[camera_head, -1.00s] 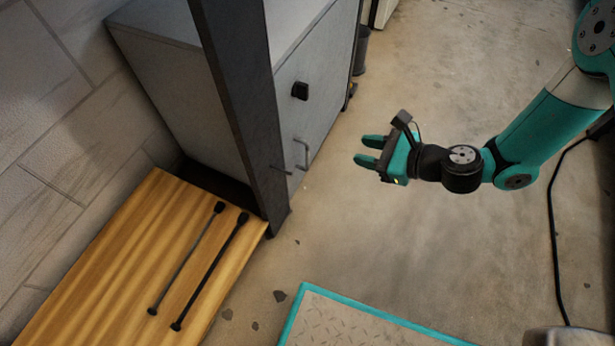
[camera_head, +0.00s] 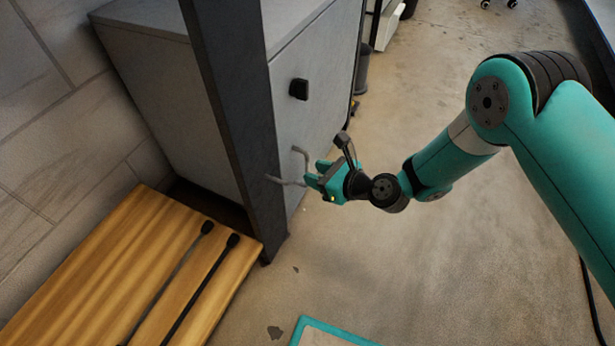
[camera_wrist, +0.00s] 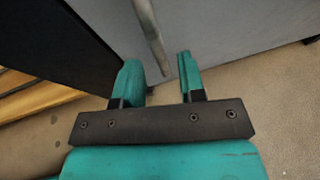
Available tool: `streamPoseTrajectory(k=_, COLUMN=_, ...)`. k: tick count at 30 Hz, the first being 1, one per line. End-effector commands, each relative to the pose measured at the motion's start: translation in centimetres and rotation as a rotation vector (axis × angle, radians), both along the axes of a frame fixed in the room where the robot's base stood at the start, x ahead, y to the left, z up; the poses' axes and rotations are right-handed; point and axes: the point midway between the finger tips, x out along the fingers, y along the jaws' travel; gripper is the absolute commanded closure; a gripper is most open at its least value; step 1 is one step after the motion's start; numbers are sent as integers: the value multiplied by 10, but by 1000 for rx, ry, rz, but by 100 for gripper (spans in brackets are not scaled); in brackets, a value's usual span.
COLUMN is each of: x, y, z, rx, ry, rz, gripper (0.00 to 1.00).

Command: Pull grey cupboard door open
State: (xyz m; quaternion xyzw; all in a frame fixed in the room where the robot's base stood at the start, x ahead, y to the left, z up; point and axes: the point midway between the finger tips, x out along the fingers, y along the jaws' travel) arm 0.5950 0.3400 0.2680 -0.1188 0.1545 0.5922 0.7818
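The grey cupboard door (camera_head: 322,75) is the front of a grey cabinet and looks shut. It carries a bent metal handle (camera_head: 301,158) low down and a black block (camera_head: 298,89) higher up. My gripper (camera_head: 314,172) is at the handle, its fingers pointing left toward the door. In the wrist view my gripper (camera_wrist: 158,62) is open, with a gap between its two teal fingers. The handle bar (camera_wrist: 150,32) runs down from the top edge toward that gap, in front of the door (camera_wrist: 220,25). I cannot tell whether a finger touches it.
A dark upright post (camera_head: 232,110) stands just left of the handle. A wooden bench top (camera_head: 110,270) with two dark drumstick-like rods (camera_head: 205,280) lies at lower left. A teal-edged mat (camera_head: 325,335) is at the bottom.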

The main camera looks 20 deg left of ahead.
Motion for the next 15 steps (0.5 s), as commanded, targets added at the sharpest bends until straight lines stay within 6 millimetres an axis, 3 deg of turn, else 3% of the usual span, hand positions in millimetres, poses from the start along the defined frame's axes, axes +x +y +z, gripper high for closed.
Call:
streamPoseTrajectory(k=6, x=7, y=26, z=-13, rx=1, ry=-2, rz=2, gripper=63)
streamPoseTrajectory(k=15, x=9, y=31, z=-13, rx=-1, ry=1, rz=0, gripper=63)
